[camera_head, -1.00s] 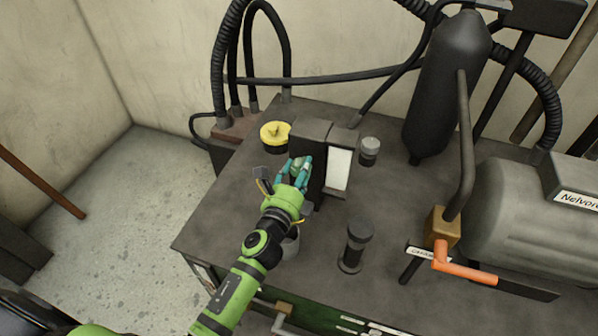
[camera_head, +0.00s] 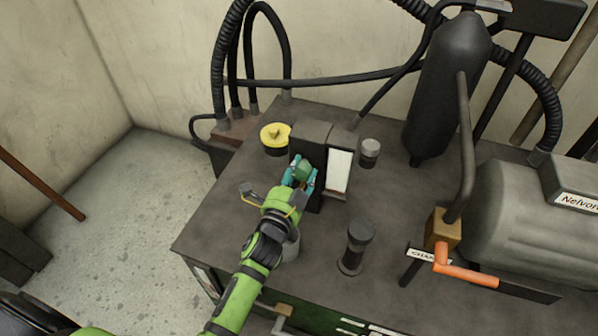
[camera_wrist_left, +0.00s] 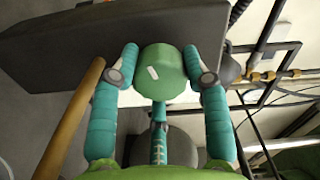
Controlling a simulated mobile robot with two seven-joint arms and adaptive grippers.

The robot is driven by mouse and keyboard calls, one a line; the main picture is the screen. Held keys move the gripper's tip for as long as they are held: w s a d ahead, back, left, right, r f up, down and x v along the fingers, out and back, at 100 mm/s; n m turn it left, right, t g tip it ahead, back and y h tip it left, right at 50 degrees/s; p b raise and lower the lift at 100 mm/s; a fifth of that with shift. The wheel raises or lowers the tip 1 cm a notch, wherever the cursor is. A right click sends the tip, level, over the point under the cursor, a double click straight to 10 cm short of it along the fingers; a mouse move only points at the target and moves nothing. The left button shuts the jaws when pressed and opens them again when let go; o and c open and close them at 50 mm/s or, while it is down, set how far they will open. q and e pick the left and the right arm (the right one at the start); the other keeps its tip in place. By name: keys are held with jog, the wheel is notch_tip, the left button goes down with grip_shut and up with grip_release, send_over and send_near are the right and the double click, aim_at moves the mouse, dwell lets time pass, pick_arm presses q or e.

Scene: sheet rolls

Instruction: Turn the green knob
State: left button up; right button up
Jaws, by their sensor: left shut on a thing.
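The green knob (camera_wrist_left: 162,74) is a round disc with a white mark on its face, set on the side of a dark upright box (camera_head: 311,136). In the left wrist view the mark runs at a slant. My left gripper (camera_head: 301,178) has teal fingers, which are closed around the knob from both sides; it also shows in the left wrist view (camera_wrist_left: 163,80). A third teal finger lies below the knob. In the head view the fingers cover part of the knob. My right gripper is not in view.
A white panel (camera_head: 340,171), a small grey cylinder (camera_head: 370,150) and a dark cylinder (camera_head: 356,245) stand to the right. An orange-handled valve (camera_head: 466,270) and a large tank (camera_head: 520,215) are farther right.

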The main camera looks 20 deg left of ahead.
pick_arm(q)
jog(key=shift+d+n, duration=0.1)
jog(key=shift+n, duration=0.8)
jog(key=shift+r, duration=0.1)
jog(key=o, duration=1.1)
jog(key=shift+o, duration=0.2)
jog(key=shift+s, duration=0.2)
jog(key=s, duration=1.1)
jog(key=shift+s+a, duration=0.2)
jog(key=shift+s, duration=0.05)
